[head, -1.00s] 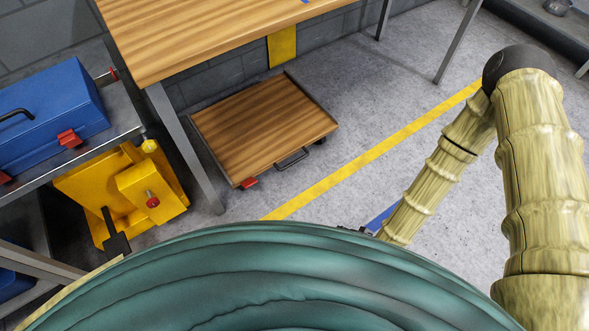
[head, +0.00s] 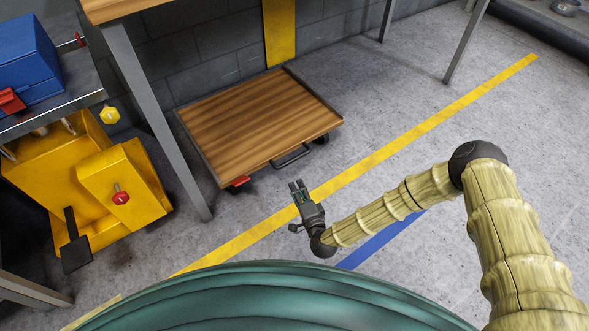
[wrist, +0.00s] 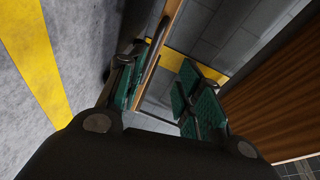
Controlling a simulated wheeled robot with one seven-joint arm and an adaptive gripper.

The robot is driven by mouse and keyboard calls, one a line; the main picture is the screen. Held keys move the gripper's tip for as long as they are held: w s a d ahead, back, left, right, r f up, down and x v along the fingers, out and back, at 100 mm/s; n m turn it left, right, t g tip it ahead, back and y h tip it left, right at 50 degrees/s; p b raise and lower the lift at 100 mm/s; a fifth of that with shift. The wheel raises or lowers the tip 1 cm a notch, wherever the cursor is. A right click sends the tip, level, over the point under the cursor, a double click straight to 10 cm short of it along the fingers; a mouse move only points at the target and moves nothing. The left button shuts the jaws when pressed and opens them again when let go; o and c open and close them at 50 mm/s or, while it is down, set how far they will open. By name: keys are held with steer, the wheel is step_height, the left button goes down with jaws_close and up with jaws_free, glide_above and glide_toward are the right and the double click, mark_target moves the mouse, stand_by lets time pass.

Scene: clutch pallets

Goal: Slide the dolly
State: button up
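The dolly (head: 255,120) is a low wooden deck with dark edge rails, standing on the floor under the workbench. A black handle (head: 292,158) sticks out of its near side, and a red part (head: 238,182) shows at its near left corner. My gripper (head: 298,187) is open and empty, a little in front of the handle and apart from it in the head view. In the wrist view, the dolly's deck (wrist: 168,35) appears edge-on, with the dark handle (wrist: 156,42) along it, between and beyond the teal-padded fingers (wrist: 160,88).
A workbench leg (head: 150,110) stands left of the dolly. A yellow floor line (head: 400,138) runs in front of the dolly. The floor right of the dolly is open.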

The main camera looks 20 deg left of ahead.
mark_target(294, 159)
steer(key=shift+w+a+f+m+t+b, duration=0.45)
steer(key=shift+w+a+m+t+b, duration=0.45)
steer(key=shift+w+b, duration=1.35)
steer(key=shift+w+a+f+m+t+b, duration=0.45)
steer(key=shift+w+a+b, duration=0.95)
steer(key=shift+w, duration=1.5)
steer(key=shift+w+a+f+m+t+b, duration=0.5)
steer(key=shift+w+a+t+b, duration=0.3)
steer(key=shift+w+b, duration=1.55)
steer(key=shift+w+p, duration=0.2)
steer(key=shift+p, duration=0.15)
jaws_close()
